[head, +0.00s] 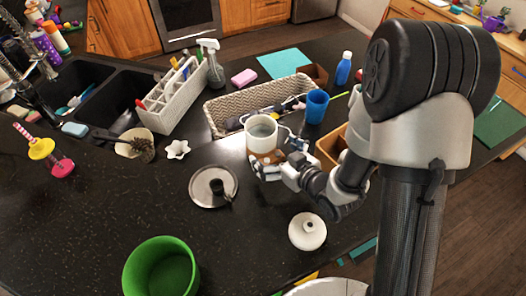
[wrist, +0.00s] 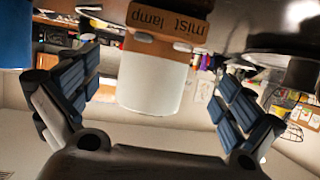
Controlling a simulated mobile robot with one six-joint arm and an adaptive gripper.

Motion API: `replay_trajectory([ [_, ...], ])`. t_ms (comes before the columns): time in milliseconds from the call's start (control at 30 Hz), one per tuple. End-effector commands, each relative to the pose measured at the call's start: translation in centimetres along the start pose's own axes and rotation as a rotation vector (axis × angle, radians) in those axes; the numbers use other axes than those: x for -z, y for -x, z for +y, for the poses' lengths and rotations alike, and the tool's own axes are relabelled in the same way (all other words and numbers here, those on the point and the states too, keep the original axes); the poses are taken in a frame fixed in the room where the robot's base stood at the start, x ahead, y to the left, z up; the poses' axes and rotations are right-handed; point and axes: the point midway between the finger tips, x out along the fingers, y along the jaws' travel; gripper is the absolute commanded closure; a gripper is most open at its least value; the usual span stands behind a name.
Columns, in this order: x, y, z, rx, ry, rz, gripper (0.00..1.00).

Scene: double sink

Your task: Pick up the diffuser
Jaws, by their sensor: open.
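The diffuser (head: 261,128) is a white cylinder with an open-looking top and a brown lower part, upright on the dark counter. In the wrist view the diffuser (wrist: 152,85) appears upside down, with "mist lamp" on its brown part. My gripper (head: 280,156) is open in front of it, low near its brown base. In the wrist view the fingers of my gripper (wrist: 157,70) stand on either side of the diffuser, with gaps visible. The gripper partly hides its base in the head view.
A woven basket (head: 225,107) stands behind the diffuser and a blue cup (head: 316,107) to its right. A round metal plate (head: 213,198) lies to the left, and a white round vase (head: 307,232) stands in front. A green pot (head: 160,270) is at front left.

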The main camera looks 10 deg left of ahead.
Motion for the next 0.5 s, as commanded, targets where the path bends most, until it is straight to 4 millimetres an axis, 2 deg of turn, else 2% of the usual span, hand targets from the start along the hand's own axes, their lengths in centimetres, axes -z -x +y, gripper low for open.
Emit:
replay_trajectory([
  [267, 0.3, -2.2, 0.1, 0.001, 0.002, 0.002, 0.0],
  [500, 0.4, -5.7, 0.3, 0.001, 0.001, 0.001, 0.0],
])
